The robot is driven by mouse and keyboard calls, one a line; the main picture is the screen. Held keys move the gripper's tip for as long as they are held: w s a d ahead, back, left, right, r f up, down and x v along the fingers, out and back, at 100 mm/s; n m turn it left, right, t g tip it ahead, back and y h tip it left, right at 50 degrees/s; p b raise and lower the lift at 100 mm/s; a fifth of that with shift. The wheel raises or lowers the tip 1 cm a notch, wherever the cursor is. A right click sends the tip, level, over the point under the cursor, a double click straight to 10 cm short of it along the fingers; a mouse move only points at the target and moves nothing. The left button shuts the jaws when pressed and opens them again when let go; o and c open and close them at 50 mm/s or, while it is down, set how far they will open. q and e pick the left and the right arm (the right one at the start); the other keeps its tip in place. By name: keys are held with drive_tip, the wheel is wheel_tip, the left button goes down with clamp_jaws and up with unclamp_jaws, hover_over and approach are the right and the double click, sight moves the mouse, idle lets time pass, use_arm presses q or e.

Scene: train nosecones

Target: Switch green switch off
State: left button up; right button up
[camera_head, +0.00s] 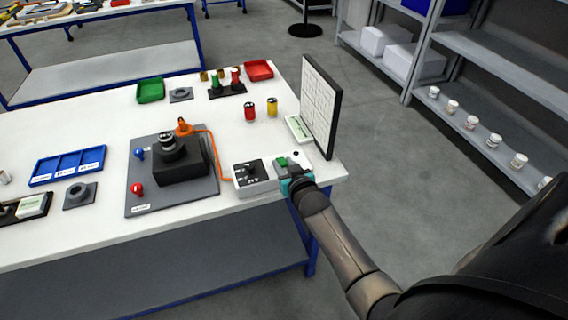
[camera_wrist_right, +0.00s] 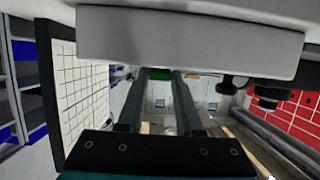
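The green switch (camera_head: 281,161) sits on the right part of a white control box (camera_head: 252,187) at the table's right front edge. My right gripper (camera_head: 288,168) is at that end of the box, right by the switch. In the right wrist view, the box (camera_wrist_right: 190,42) fills the top, and the green switch (camera_wrist_right: 160,75) shows between the tips of my two spread fingers (camera_wrist_right: 160,82). I cannot tell whether either finger touches it. The switch's exact position is too small to read. My left gripper is not in view.
A grid board (camera_head: 321,105) stands upright just behind the right gripper; it also shows in the wrist view (camera_wrist_right: 82,95). An orange cable (camera_head: 220,160) runs from the box to a dark device (camera_head: 181,168) on a grey plate. Red and yellow cans (camera_head: 250,110) stand behind.

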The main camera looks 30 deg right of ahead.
drive_tip(key=o, duration=0.4)
drive_tip(key=shift+s+a+r, duration=0.15)
drive_tip(key=shift+s+r, duration=0.05)
drive_tip(key=shift+s, duration=0.4)
drive_tip(key=p+v, duration=0.2)
drive_tip(key=v, duration=1.2)
drive_tip(key=shift+p, duration=0.4)
